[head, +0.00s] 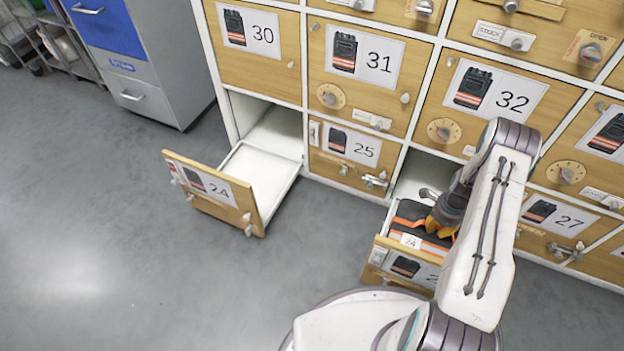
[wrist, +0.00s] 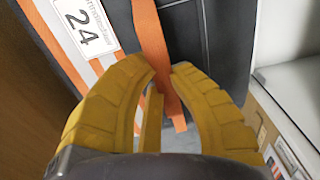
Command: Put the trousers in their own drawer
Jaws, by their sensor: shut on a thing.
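The folded dark trousers (head: 408,212) with orange and white stripes and a tag reading 24 lie in the open lower drawer (head: 379,255) at the right in the head view. My gripper (head: 440,222) reaches down into that drawer. In the wrist view, the yellow fingers of my gripper (wrist: 163,78) are closed around an orange strap (wrist: 152,45) on the trousers (wrist: 212,40). The drawer marked 24 (head: 262,172) stands open and empty at the left. The second digit on the right drawer's label is hidden by my arm.
Between the open drawers is the shut drawer 25 (head: 352,160). Shut drawers 30 (head: 270,70), 31 (head: 340,85) and 32 (head: 460,115) are above, and 27 (head: 545,240) is at right. A grey and blue cabinet (head: 140,60) stands behind left. The floor in front is clear.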

